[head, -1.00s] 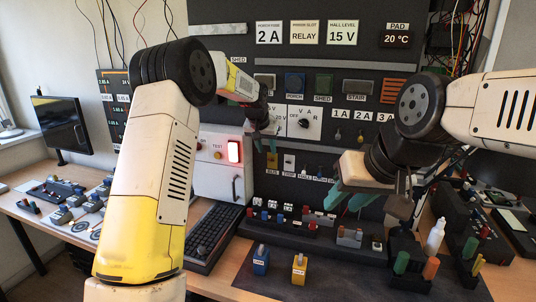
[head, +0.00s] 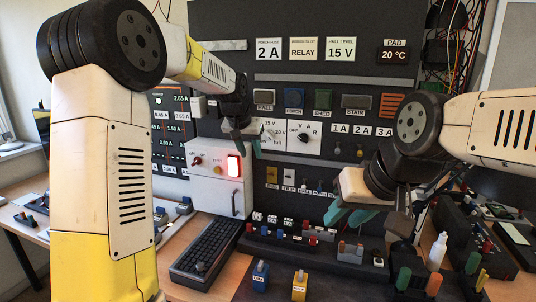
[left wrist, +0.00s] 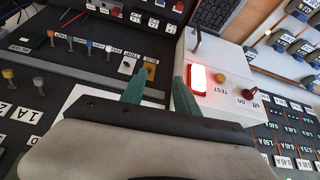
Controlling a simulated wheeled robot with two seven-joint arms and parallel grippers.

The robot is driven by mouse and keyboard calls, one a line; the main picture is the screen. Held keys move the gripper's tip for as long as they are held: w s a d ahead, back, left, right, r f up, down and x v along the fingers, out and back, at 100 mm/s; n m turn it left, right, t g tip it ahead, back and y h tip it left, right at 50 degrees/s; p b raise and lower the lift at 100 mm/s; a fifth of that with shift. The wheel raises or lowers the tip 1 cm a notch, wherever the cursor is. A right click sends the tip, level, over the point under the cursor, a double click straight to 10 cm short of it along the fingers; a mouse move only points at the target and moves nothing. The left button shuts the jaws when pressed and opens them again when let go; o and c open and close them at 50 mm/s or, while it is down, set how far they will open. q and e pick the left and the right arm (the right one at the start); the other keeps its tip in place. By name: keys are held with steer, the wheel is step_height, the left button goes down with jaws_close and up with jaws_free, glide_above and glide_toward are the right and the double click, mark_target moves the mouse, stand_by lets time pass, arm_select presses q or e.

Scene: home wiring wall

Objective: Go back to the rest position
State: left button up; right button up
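My left gripper (head: 246,138) is in front of the black wall panel (head: 222,64), beside the selector dial and above the grey test box (head: 212,190). In the left wrist view its two teal fingers (left wrist: 157,90) stand apart with nothing between them. The red lit switch (left wrist: 198,80) of the test box shows just beyond one fingertip. My right gripper (head: 348,216) is low at the right, in front of the panel's lower part. Its teal fingers look apart and nothing shows between them. My left arm fills the left of the head view.
A keyboard (head: 207,250) lies on the desk below the test box. A blue block (head: 260,277) and a yellow block (head: 300,287) stand at the front. A white bottle (head: 438,250) and coloured-handled tools stand below my right arm. Loose wires hang at the upper right.

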arm_select(q)
steer(key=s+a+r, duration=0.4)
steer(key=s, duration=0.5)
steer(key=s+a+f+n, duration=0.1)
steer(key=s+a+f, duration=0.1)
steer(key=s, duration=1.1)
steer(key=s+a+f+n, duration=0.1)
steer(key=s+a+f, duration=0.1)
steer(key=s, duration=1.1)
steer(key=shift+s+a, duration=0.2)
steer(key=shift+s, duration=0.1)
